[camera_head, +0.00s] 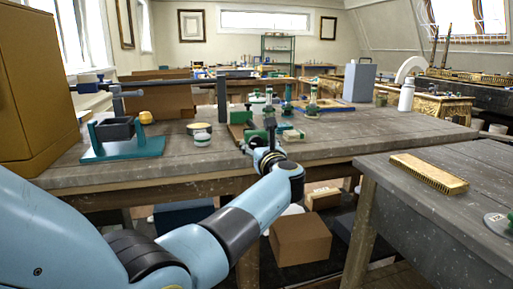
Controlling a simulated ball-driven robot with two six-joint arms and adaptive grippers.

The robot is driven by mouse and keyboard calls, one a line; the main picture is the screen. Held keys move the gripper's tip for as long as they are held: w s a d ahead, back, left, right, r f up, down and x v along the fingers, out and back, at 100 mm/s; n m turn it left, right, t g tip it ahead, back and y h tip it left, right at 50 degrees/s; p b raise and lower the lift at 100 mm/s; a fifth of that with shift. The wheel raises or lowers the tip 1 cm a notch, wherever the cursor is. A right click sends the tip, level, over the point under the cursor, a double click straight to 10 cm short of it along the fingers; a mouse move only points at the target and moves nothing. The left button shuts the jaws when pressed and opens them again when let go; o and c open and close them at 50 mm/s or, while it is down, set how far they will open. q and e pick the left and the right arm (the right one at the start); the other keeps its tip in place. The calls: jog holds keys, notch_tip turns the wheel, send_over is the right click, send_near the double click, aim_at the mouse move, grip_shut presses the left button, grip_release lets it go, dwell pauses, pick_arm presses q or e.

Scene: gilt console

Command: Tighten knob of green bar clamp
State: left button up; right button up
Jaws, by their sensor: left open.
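My blue left arm reaches in from the lower left. My left gripper (270,128) is small and dark at the front edge of the workbench (320,151), open beside green parts. A green piece (241,117), likely part of the green bar clamp, stands just left of the gripper. My right gripper is out of view.
A white bottle (406,95) and a grey-blue box (359,82) are at the right.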

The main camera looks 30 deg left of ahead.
pick_arm(q)
jog(key=shift+x, duration=0.85)
jog(key=c, duration=1.2)
